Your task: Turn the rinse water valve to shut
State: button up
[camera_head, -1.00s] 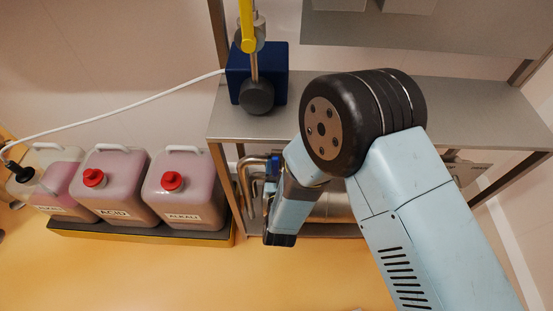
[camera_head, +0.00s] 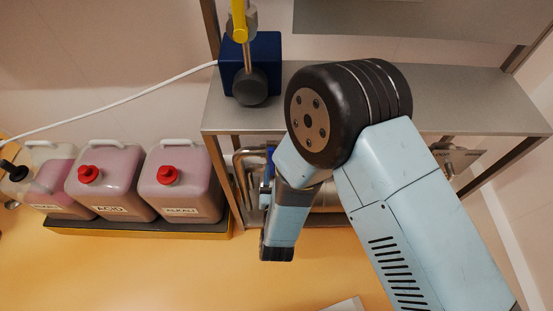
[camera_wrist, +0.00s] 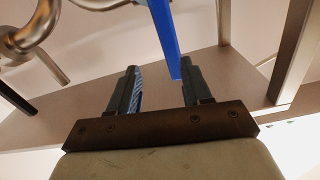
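The blue lever handle (camera_wrist: 166,40) of a valve comes down from the top of the wrist view. Its lower end lies between the fingertips in the picture, nearer the right one; I see no clear contact. My gripper (camera_wrist: 160,72) is open, with its two dark fingers apart. A small blue part (camera_head: 269,163), likely the same valve, shows by the pipes under the shelf in the head view, partly covered by my arm. My gripper's fingers cannot be made out in the head view. The valve's body is out of the wrist view.
A curved metal pipe (camera_wrist: 35,35) is at the upper left of the wrist view. A steel shelf (camera_head: 455,100) on legs is above the pipework. A dark blue unit (camera_head: 262,50) with a white cable stands on it. Several canisters (camera_head: 182,190) stand in a tray at left.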

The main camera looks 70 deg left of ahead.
jog(key=v, duration=0.7)
jog(key=shift+s+d, duration=0.2)
